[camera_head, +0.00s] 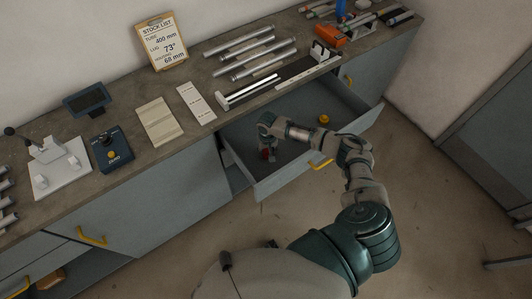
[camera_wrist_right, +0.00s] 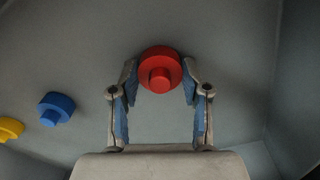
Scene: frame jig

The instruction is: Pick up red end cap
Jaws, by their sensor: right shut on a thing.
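The red end cap (camera_wrist_right: 160,70) is a round flanged piece with a smaller stub. In the right wrist view it sits between the fingertips of my right gripper (camera_wrist_right: 159,80), which is shut on it. In the head view the red cap (camera_head: 266,153) shows small at the right gripper (camera_head: 268,150), inside the open drawer (camera_head: 262,187). I cannot tell whether the cap still touches the drawer floor. My left gripper is not in view.
A blue cap (camera_wrist_right: 56,109) and a yellow cap (camera_wrist_right: 10,128) lie in the drawer; the yellow one also shows in the head view (camera_head: 324,119). Drawer walls surround the gripper. The counter above holds several metal tubes (camera_head: 238,42) and a black rail (camera_head: 290,77).

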